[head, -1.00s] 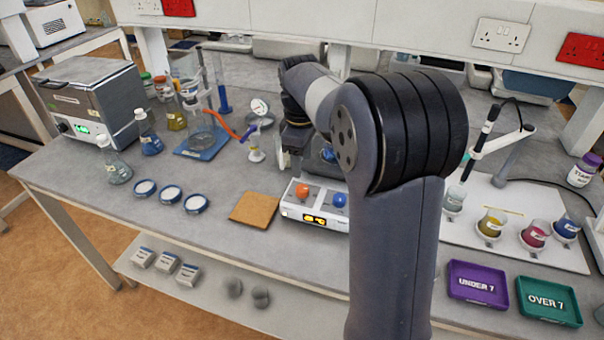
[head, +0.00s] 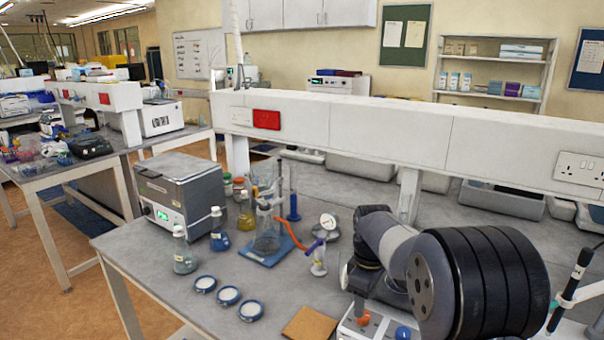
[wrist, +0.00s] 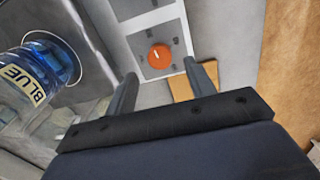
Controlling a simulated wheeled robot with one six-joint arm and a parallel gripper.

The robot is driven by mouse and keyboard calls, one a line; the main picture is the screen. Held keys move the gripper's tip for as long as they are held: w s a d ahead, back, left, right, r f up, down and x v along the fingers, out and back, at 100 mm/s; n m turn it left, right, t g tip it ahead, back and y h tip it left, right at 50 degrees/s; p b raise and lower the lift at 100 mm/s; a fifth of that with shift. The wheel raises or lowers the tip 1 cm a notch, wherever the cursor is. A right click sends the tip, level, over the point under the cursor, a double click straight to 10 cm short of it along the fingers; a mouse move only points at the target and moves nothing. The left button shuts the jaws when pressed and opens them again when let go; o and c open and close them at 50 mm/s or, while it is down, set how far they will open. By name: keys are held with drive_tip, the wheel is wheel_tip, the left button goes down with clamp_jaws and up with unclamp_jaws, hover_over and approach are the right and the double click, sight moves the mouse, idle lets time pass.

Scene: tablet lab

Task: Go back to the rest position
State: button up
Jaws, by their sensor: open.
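My gripper (wrist: 165,92) is open in the wrist view, its two fingers apart with nothing between them. Below and beyond the fingers is the white device with an orange knob (wrist: 159,56). In the head view my arm reaches over the bench at the lower right, and its links hide the fingertips. The device's orange knob (head: 363,318) and blue knob (head: 403,333) show under the arm at the bottom edge.
A bottle labelled BLUE (wrist: 28,85) stands close left of the fingers. A cork mat (head: 310,325) lies left of the device. Three round dishes, several flasks, a stand and a grey water bath (head: 180,190) occupy the left bench. A white ledge (head: 400,140) runs behind.

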wheel_tip(320, 180, down, 5)
drive_tip(key=shift+r, duration=0.15)
drive_tip(key=shift+n, duration=0.3)
drive_tip(key=shift+r, duration=0.1)
